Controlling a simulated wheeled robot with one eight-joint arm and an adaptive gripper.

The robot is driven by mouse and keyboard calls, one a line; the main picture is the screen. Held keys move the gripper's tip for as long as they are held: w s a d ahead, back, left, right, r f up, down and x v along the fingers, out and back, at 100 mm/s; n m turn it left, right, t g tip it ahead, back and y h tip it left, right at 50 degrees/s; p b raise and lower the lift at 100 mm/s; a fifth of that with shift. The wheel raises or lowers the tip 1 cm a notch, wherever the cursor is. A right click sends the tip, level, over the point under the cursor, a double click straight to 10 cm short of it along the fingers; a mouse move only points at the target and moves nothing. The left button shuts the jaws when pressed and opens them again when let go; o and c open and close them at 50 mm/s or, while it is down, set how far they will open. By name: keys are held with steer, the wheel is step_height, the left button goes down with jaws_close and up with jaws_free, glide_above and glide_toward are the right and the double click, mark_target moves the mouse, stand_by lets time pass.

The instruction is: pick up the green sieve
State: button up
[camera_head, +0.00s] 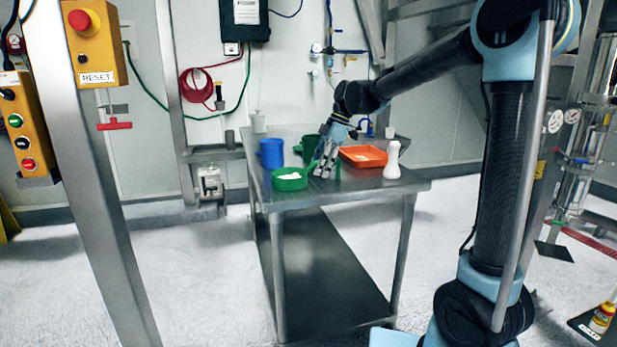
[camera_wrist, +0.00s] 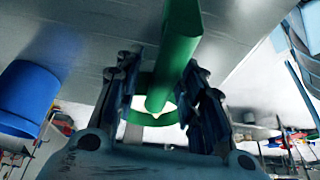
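The green sieve (camera_head: 289,181) is a shallow round green pan with white inside, near the front left of the metal table. A green bar, which looks like its handle, rises toward my gripper. My gripper (camera_head: 322,168) is low over the table, just right of the sieve. In the wrist view, a long green handle (camera_wrist: 181,45) runs between the two fingers of my gripper (camera_wrist: 163,75), with gaps beside it. The fingers are apart and do not appear to press on it. A green ring shows behind the handle, partly hidden by the fingers.
A blue cup (camera_head: 271,153) stands behind the sieve and a dark green cup (camera_head: 311,146) behind my gripper. An orange tray (camera_head: 363,156) and a white bottle (camera_head: 392,160) stand to the right. The steel table (camera_head: 345,190) has bare surface along its front edge.

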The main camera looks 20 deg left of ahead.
jaws_close()
steer(key=shift+r, duration=0.1)
step_height(320, 180, up, 10)
steer(key=shift+f, duration=0.1)
stand_by(0.4)
stand_by(1.8)
